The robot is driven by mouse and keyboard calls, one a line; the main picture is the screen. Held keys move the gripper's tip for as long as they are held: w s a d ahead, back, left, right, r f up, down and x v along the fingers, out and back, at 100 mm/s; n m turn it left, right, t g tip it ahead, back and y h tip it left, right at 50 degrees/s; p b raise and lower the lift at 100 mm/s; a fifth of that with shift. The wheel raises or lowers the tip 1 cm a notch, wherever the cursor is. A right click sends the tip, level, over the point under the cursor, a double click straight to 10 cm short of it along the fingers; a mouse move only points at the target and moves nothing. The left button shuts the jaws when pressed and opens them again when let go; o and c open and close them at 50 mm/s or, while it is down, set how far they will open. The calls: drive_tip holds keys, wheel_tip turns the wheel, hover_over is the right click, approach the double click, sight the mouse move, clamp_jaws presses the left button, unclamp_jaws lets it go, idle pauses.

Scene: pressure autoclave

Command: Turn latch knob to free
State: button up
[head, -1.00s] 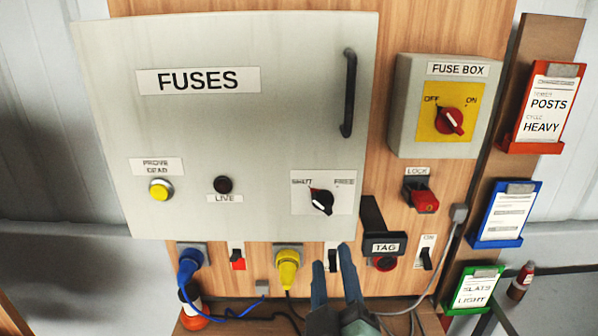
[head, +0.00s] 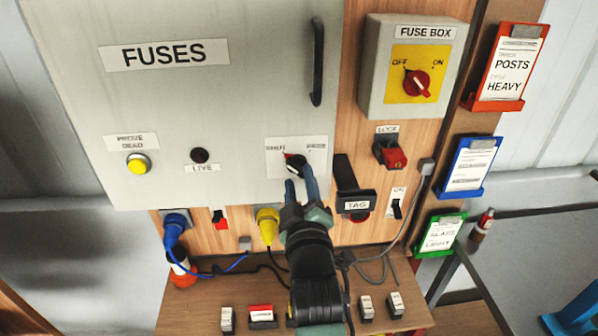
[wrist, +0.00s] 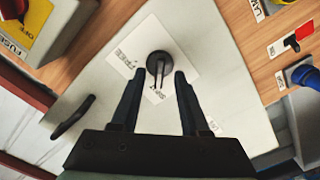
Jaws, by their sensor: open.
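The latch knob (head: 295,162) is a small black knob with a red mark, on a pale label plate (head: 314,150) at the lower right of the grey FUSES door (head: 85,95). The plate's words SHUT and FREE flank it, and the red mark points toward the SHUT side. In the wrist view the knob (wrist: 158,66) lies ahead, between and just beyond the fingertips. My gripper (wrist: 158,76) is open and empty. In the head view my gripper (head: 301,184) is just below the knob and partly covers it. Whether a finger touches it I cannot tell.
A black door handle (head: 318,62) is above the knob. The fuse box (head: 375,60) with a red switch, the red lock (head: 390,152) and the black TAG holder (head: 348,180) are at the right. Blue (head: 174,228) and yellow (head: 267,224) plugs sit below the door.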

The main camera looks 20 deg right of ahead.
drive_tip(key=shift+w+d, duration=0.2)
drive_tip(key=shift+w, duration=0.45)
drive_tip(key=shift+c, duration=0.2)
clamp_jaws()
